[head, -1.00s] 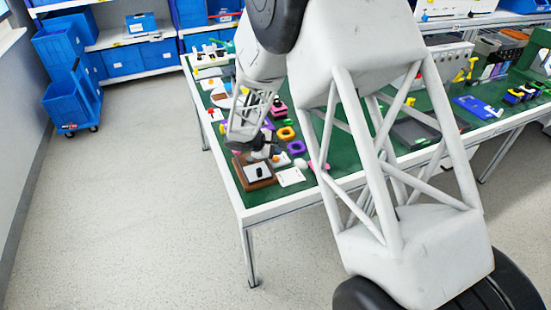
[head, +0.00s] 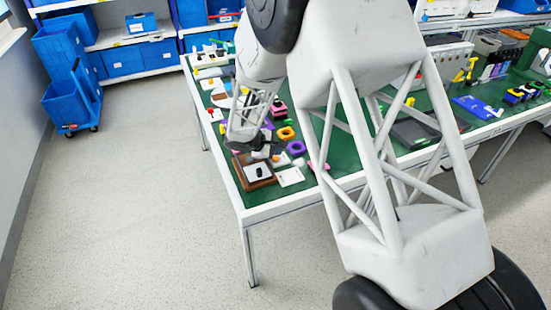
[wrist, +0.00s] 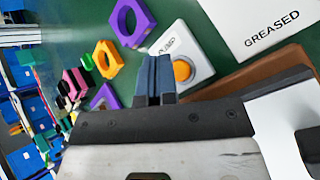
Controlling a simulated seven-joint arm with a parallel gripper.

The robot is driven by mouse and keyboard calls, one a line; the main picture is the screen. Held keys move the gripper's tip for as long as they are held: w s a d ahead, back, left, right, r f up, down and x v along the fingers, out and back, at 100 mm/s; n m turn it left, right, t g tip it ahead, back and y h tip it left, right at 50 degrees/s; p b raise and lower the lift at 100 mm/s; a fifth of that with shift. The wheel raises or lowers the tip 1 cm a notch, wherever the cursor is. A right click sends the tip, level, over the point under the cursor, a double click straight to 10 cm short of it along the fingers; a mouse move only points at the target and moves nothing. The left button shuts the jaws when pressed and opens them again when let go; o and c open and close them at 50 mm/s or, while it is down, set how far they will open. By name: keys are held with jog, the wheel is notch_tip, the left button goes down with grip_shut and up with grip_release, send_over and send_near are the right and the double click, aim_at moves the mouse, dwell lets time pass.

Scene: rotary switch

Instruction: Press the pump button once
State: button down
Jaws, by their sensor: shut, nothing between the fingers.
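The pump button is an orange round button (wrist: 182,70) on a white plate marked PUMP (wrist: 190,42) in the wrist view. The plate also shows small in the head view (head: 281,159), beside my gripper. My gripper (wrist: 155,62) has its two dark blue fingertips together with nothing between them. In the wrist view the fingertips appear just left of the orange button and overlap the plate's left part. I cannot tell their height above the plate or whether they touch it.
A white card marked GREASED (wrist: 262,28) lies beside the plate. A brown wooden block (head: 262,184) with a white panel and dark knob stands close by at the table corner. Purple (wrist: 130,20) and orange (wrist: 107,58) ring-shaped pieces lie on the green table top.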

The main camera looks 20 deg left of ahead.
aim_at(281, 160)
jog(key=shift+f, duration=0.65)
dwell(0.8)
jog(key=shift+s+d+f, duration=0.1)
jog(key=shift+s+f, duration=0.05)
jog(key=shift+f, duration=0.3)
jog(key=shift+s+d+f, duration=0.1)
jog(key=shift+s+f, duration=0.05)
jog(key=shift+f, duration=0.3)
dwell(0.6)
jog(key=shift+r, duration=0.15)
jog(key=shift+d+r, duration=0.1)
jog(key=shift+r, duration=0.7)
jog(key=shift+w+r, duration=0.1)
jog(key=shift+r, duration=0.4)
jog(key=shift+a+r, duration=0.2)
jog(key=shift+r, duration=2)
